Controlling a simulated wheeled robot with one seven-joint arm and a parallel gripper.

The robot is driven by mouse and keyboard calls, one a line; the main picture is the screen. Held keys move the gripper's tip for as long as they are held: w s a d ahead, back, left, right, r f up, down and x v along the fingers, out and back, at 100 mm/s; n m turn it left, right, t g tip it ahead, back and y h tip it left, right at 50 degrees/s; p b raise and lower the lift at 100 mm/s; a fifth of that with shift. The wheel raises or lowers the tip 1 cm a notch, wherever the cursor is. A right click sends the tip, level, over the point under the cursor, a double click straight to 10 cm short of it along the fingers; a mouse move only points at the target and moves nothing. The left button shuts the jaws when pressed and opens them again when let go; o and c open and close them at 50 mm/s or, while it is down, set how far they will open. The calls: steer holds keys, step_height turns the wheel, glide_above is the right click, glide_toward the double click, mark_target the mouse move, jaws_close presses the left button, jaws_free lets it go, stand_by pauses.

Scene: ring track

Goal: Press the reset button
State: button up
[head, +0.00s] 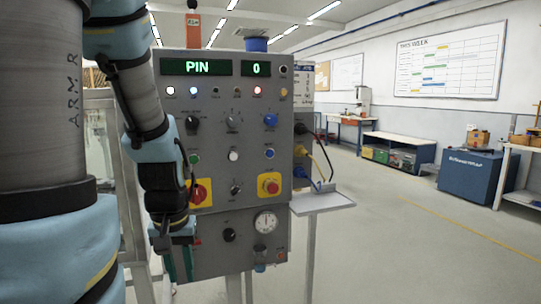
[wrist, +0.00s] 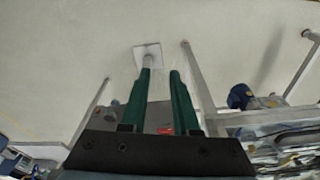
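The grey control panel (head: 215,105) stands upright ahead, with a lit "PIN 0" display on top. A row of push buttons crosses its middle: a green button (head: 194,159), a white button (head: 233,155) and a blue button (head: 269,153). Their labels are too small to read, so I cannot tell which one is reset. My gripper (head: 180,266) hangs fingers-down at the panel's lower left. In the wrist view my gripper's two green fingers (wrist: 161,75) are apart with nothing between them. The fingers point at the floor, and no button shows between them.
A red emergency knob on yellow (head: 269,185) and a red-yellow switch (head: 199,193) sit below the buttons. A gauge (head: 265,222) is lower. A small shelf (head: 322,202) and cables (head: 318,160) stick out at the right. Open floor (head: 410,235) lies right.

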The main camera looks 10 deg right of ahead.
jaws_close()
stand_by(0.9)
